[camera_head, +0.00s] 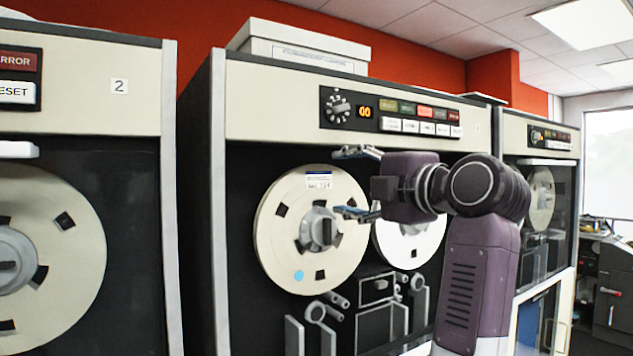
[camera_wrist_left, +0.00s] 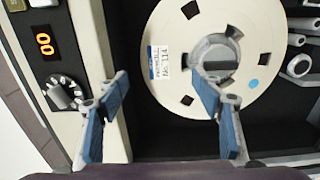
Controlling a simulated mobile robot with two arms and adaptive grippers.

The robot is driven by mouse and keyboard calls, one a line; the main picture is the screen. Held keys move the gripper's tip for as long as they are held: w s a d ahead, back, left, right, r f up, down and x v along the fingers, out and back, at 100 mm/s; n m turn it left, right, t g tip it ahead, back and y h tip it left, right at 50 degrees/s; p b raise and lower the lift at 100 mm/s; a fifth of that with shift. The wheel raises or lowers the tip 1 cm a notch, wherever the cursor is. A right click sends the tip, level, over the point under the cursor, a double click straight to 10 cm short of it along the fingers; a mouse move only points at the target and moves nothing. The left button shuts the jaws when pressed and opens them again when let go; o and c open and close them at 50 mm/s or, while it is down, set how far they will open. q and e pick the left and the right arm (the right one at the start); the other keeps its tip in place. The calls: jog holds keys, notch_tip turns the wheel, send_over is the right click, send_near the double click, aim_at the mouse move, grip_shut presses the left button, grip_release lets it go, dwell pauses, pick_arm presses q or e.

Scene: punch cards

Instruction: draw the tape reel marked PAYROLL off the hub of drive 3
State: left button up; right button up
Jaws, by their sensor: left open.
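A cream tape reel (camera_head: 275,236) with dark slots, a blue dot and a white label (camera_head: 319,180) sits on the grey hub (camera_head: 318,229) of the middle drive. The reel also shows in the left wrist view (camera_wrist_left: 230,105); its label (camera_wrist_left: 159,65) is turned sideways and only partly legible. My left gripper (camera_head: 353,183) is open and empty, at the reel's upper right rim. In the left wrist view the label shows between the fingers (camera_wrist_left: 158,80), and one finger overlaps the hub (camera_wrist_left: 214,60). I cannot tell whether anything touches. The middle drive's number is too small to read.
A silver second reel (camera_head: 408,245) is right of the cream one, partly behind my arm. Guide rollers (camera_head: 316,311) stick out below. The control panel (camera_head: 390,113) is above. Drive 2 (camera_head: 85,90) stands left, another drive (camera_head: 541,145) right. A white box (camera_head: 300,45) lies on top.

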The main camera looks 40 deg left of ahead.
aim_at(320, 179)
pick_arm(q)
jog(key=p+x, duration=0.1)
jog(key=x, duration=0.6)
jog(key=shift+w+a, duration=0.1)
jog(key=shift+a, duration=0.1)
jog(key=shift+p+x, duration=0.4)
jog(key=shift+x, duration=0.65)
jog(key=shift+f, duration=0.1)
jog(key=shift+c, duration=0.4)
jog(key=c, duration=1.3)
jog(key=shift+c, duration=0.5)
jog(key=shift+r, duration=0.3)
jog(key=v, duration=0.7)
jog(key=shift+d, duration=0.3)
dwell(0.8)
